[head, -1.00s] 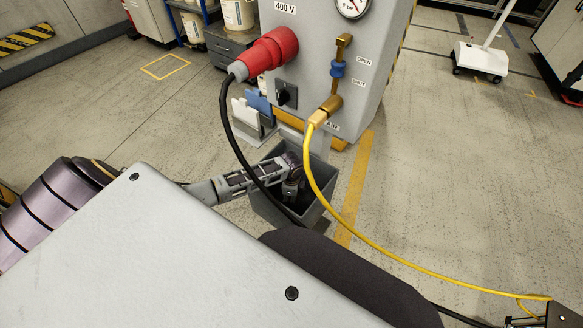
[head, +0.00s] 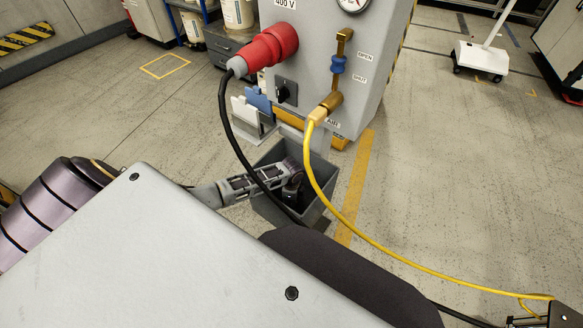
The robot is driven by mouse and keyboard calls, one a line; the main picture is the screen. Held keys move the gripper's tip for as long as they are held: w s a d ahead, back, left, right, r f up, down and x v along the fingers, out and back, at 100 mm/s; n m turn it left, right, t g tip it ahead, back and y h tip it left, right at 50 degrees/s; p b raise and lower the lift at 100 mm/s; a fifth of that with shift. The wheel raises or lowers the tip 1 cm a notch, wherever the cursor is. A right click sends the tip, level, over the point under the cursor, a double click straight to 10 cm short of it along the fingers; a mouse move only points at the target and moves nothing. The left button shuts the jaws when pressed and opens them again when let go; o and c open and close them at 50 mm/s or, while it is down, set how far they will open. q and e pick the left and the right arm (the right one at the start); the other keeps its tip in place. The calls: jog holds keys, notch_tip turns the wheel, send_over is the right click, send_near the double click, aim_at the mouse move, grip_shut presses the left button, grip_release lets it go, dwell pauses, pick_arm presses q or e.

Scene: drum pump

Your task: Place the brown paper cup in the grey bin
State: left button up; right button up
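The grey bin (head: 264,203) stands on the floor in front of the grey machine cabinet, a little right of the middle of the head view. My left gripper (head: 291,192) reaches in from the left over the bin's rim, and its end is inside the bin's opening. Its fingers are small, dark and partly hidden, so I cannot tell whether they are open or shut. I see no brown paper cup; the inside of the bin is dark and partly covered by the gripper and hoses. My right gripper is not in view.
The grey cabinet (head: 372,90) has a red plug (head: 268,48) with a black cable (head: 227,120) and a brass valve with a yellow hose (head: 345,226). Both lines pass in front of the bin. A white wheeled stand (head: 481,58) is far right. The floor right is mostly clear.

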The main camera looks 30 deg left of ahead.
pick_arm(q)
jog(key=o, duration=1.1)
jog(key=shift+c, duration=0.2)
jog(key=shift+r, duration=0.1)
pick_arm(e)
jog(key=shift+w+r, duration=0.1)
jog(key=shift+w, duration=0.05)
pick_arm(q)
jog(key=shift+r+p, duration=1.35)
jog(key=shift+r, duration=4.7)
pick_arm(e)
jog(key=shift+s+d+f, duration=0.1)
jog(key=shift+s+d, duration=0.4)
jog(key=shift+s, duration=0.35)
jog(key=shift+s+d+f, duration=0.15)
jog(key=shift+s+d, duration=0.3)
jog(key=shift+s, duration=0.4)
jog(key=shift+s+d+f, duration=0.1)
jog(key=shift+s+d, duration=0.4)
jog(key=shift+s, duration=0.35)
